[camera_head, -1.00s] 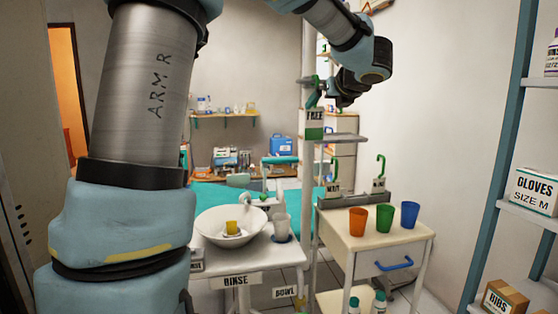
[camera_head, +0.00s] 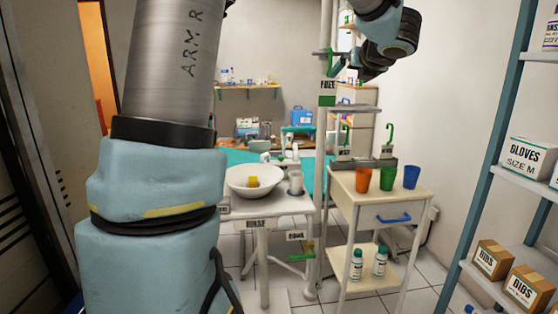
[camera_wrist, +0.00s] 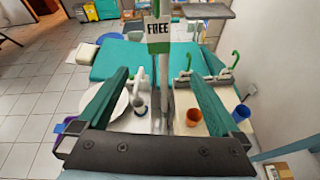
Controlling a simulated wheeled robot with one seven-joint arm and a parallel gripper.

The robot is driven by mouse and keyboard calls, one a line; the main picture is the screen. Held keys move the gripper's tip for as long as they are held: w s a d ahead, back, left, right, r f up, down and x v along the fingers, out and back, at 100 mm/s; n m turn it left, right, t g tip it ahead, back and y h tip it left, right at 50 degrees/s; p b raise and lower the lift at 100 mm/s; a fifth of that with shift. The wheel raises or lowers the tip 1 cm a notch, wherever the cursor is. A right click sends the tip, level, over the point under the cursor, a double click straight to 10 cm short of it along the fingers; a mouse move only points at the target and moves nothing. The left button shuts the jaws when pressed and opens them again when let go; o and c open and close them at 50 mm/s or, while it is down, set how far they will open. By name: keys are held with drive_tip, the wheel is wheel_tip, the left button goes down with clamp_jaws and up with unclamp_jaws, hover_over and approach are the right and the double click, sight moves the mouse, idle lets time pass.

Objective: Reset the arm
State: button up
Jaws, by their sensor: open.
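My arm (camera_head: 170,180) fills the left of the head view and reaches over the top to the upper right. My gripper (camera_wrist: 157,75) is open in the wrist view, its two teal fingers wide apart with nothing held between them. The pole (camera_wrist: 166,85) with a green and white FREE sign (camera_wrist: 157,33) shows between and beyond the fingers. In the head view the FREE sign (camera_head: 327,92) appears just below and left of my wrist. I cannot tell how close the fingers are to the pole.
A cart (camera_head: 342,197) carries orange, green and blue cups (camera_head: 411,177). A shelf rack (camera_head: 478,185) with boxes stands at right. Tiled floor (camera_head: 318,303) shows in front.

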drive_tip(key=s+a+f+m+g+h+p, duration=0.25)
drive_tip(key=a+f+m, duration=0.25)
drive_tip(key=m, duration=0.7)
drive_tip(key=s+a+f+m+g+h+p, duration=0.2)
drive_tip(key=a+f+m+p, duration=0.25)
drive_tip(key=m, duration=0.75)
drive_tip(key=s+a+f+m+g+y+p, duration=0.1)
drive_tip(key=s+a+f+m+g, duration=0.3)
drive_tip(key=s+a, duration=0.4)
drive_tip(key=s+a+f+m+g+y+p, duration=0.1)
drive_tip(key=s+a+f+m+g+y, duration=0.1)
drive_tip(key=s+a+f+m, duration=0.4)
drive_tip(key=s+a+m+g, duration=0.1)
drive_tip(key=s+a+m, duration=0.1)
drive_tip(key=s, duration=0.3)
drive_tip(key=shift+f+m+g+p, duration=0.3)
drive_tip(key=shift+f+m+g, duration=0.05)
drive_tip(key=shift+f+m, duration=0.05)
